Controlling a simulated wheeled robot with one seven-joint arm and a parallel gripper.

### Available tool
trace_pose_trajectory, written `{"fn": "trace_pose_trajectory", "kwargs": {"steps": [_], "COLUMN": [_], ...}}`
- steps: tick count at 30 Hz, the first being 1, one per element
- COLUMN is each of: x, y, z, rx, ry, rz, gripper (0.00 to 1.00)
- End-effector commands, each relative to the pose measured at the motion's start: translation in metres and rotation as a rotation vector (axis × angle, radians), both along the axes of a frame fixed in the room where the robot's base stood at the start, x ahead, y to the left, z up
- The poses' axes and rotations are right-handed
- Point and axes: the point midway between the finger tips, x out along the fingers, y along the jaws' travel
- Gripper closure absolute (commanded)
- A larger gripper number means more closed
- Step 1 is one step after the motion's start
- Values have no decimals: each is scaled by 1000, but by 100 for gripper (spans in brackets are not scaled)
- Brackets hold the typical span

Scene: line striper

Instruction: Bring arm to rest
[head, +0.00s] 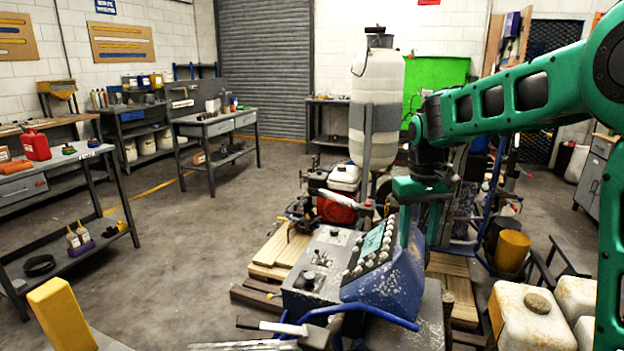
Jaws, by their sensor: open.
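My green arm reaches in from the right edge, bent at its elbow, and its forearm crosses the upper right of the head view. My gripper (420,235) points down at the forearm's end, with its fingers apart and nothing seen between them. It hangs at the right side of the line striper's control panel (372,250), which has rows of pale knobs on a worn blue and grey housing. I cannot tell whether the fingers touch the housing.
Behind the panel stand a white tank (377,80) and a red engine (335,208). White jugs (530,318) and a yellow bucket (512,250) are at the right. Workbenches (215,125) line the left and back. Open concrete floor (200,240) lies left of the machine.

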Motion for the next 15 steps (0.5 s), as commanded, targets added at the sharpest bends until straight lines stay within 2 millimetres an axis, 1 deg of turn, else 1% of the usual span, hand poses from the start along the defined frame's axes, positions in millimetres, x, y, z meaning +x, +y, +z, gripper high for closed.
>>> {"fn": "trace_pose_trajectory", "kwargs": {"steps": [1, 2, 3, 5, 6, 8, 9, 10, 11, 12, 14, 15], "x": [-22, -34, -51, -77, -95, -122, -141, -155, -170, -189, -218, -237], "y": [-23, -35, -50, -71, -84, -101, -111, -118, -124, -132, -142, -147], "z": [6, 8, 10, 12, 13, 12, 11, 10, 9, 6, 1, -3], "rx": [1, 0, 0, 1, 2, 3, 6, 8, 10, 13, 18, 22], "ry": [-3, -4, -3, -4, -3, -3, -4, -4, -3, -3, -2, -2], "rz": [-50, -76, -111, -164, -199, -252, -286, -312, -338, -372, -423, -457], "gripper": [55, 55, 55, 55, 55, 55, 55, 55, 55, 55, 55, 55]}}
